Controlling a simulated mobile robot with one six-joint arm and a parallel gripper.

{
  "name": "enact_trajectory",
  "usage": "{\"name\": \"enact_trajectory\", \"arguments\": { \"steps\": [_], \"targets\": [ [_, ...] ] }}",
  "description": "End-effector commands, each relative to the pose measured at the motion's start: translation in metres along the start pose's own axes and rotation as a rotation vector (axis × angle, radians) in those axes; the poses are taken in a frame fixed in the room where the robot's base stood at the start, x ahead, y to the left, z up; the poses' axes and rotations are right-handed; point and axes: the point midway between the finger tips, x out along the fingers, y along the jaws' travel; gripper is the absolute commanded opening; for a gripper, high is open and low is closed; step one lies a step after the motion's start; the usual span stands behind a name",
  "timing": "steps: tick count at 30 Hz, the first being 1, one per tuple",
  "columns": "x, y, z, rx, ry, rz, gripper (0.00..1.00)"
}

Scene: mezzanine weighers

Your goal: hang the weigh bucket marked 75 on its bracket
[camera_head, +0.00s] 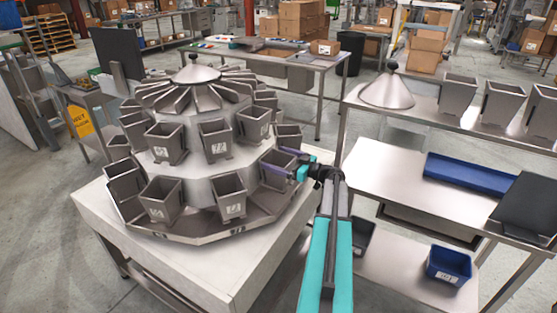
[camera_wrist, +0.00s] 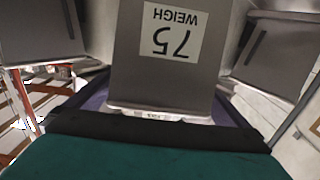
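The weigh bucket marked 75 (camera_wrist: 165,55) is a grey metal bucket with a white label, which reads upside down in the wrist view. In the head view the bucket (camera_head: 274,181) is at the right side of the round weigher (camera_head: 195,187), in line with its lower ring of buckets. My gripper (camera_head: 282,161) reaches in from the right, its purple fingers along two opposite sides of the bucket. In the wrist view the fingers also flank the bucket closely and appear shut on it. The bracket is hidden behind the bucket, so I cannot tell whether they are engaged.
Neighbouring buckets (camera_wrist: 275,55) stand close on both sides. A steel table (camera_head: 400,165) at the right carries a blue tray (camera_head: 465,172). Several buckets and a cone (camera_head: 387,92) stand on its upper shelf. A blue bin (camera_head: 449,265) sits on the lower shelf.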

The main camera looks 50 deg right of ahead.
Motion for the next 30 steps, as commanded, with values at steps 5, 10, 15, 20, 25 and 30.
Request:
{"name": "enact_trajectory", "arguments": {
  "steps": [5,10,15,20,25,30],
  "targets": [
    [0.0,0.0,0.0,0.0,0.0,0.001,1.0],
    [-0.004,0.0,-0.002,0.0,0.0,0.002,1.0],
    [-0.02,0.0,-0.001,0.0,0.0,0.003,1.0],
    [-0.044,0.0,-0.001,0.0,0.001,0.004,1.0],
    [-0.072,0.0,-0.001,-0.001,0.0,0.004,1.0],
    [-0.098,0.001,-0.001,-0.001,0.0,0.005,1.0]
  ]
}}
